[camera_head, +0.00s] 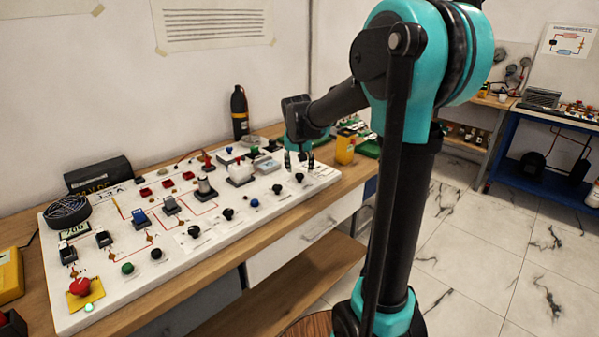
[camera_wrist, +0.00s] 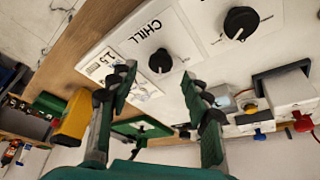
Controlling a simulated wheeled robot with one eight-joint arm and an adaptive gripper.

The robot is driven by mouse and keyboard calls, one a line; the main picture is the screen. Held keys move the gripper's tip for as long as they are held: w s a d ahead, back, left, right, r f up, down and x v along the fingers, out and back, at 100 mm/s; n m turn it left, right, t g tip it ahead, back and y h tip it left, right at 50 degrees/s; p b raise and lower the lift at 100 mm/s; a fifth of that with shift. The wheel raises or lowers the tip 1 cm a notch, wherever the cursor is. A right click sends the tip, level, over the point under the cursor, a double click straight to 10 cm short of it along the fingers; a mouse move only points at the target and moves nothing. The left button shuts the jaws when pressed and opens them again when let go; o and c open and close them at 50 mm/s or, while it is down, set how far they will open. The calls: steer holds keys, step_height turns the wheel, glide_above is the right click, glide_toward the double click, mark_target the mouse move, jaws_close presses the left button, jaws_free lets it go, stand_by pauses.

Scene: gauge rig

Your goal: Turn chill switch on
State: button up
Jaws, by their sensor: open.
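The chill switch is a round black knob on a white plate lettered CHILL; in the wrist view the knob (camera_wrist: 160,61) sits just beyond the space between my fingertips. In the head view, the black knob (camera_head: 299,177) near the right end of the white panel appears to be the same one. My gripper (camera_wrist: 163,88) is open and empty, with one finger on each side and the knob apart from both. In the head view my gripper (camera_head: 299,160) hangs over the panel's right end, fingers pointing down. I cannot read the knob's setting.
A second black knob (camera_wrist: 240,22) is beside the chill knob. The white panel (camera_head: 222,228) carries several other knobs, switches and a red emergency button (camera_head: 80,286) on a wooden bench. A yellow container (camera_head: 345,147) stands close to my gripper, beyond the panel's end.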

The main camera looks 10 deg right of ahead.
steer(key=v, duration=0.8)
steer(key=shift+s+r, duration=0.15)
steer(key=shift+r, duration=0.15)
